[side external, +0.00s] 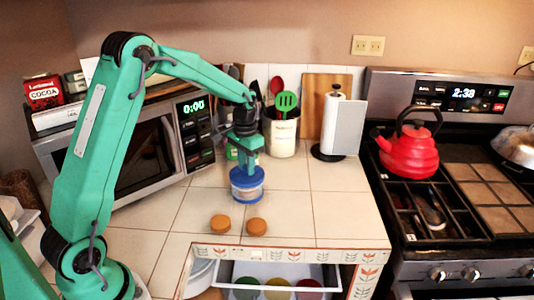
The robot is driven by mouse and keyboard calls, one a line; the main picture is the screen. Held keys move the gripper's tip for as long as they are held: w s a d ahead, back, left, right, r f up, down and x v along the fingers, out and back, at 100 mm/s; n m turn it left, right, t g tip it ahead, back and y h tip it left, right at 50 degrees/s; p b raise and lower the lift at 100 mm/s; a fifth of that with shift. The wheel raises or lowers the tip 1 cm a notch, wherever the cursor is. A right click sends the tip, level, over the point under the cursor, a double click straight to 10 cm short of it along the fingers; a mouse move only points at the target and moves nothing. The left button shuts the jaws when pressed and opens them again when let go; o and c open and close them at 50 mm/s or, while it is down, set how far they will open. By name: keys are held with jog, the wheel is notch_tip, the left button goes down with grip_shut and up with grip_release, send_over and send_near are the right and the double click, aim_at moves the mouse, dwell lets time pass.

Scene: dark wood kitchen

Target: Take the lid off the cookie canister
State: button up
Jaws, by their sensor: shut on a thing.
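The cookie canister (248,195) stands on the tiled counter, a short round jar with a pale, clear-looking body. Its blue lid (240,180) is at the top of the canister. I cannot tell whether there is a small gap between lid and body. My green gripper (249,169) points straight down over the canister and is shut on the lid. The fingertips are small and partly merge with the lid in this view.
Two round orange-brown cookies (220,224) (257,226) lie in front of the canister. A utensil crock (283,137) and a paper towel holder (341,125) stand behind. A microwave (140,160) is at left, a stove with a red kettle (408,157) at right. An open drawer (315,281) is below.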

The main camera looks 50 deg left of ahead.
jog(key=shift+r, duration=0.5)
jog(key=r, duration=0.1)
jog(key=d+r, duration=0.1)
jog(key=r, duration=0.1)
jog(key=shift+s, duration=0.1)
jog(key=s+d+r, duration=0.3)
jog(key=d+r, duration=0.3)
jog(key=d, duration=0.4)
jog(key=shift+r, duration=0.2)
jog(key=shift+s+d, duration=0.1)
jog(key=w+d+f, duration=0.3)
jog(key=d+f, duration=0.3)
jog(key=d, duration=0.4)
jog(key=w+a+f, duration=0.2)
jog(key=a, duration=0.1)
jog(key=w+a+f, duration=0.2)
jog(key=a, duration=0.1)
jog(key=w+a+f, duration=0.2)
jog(key=a+f, duration=0.1)
jog(key=a, duration=0.1)
jog(key=shift+f, duration=0.15)
jog(key=shift+f, duration=1.95)
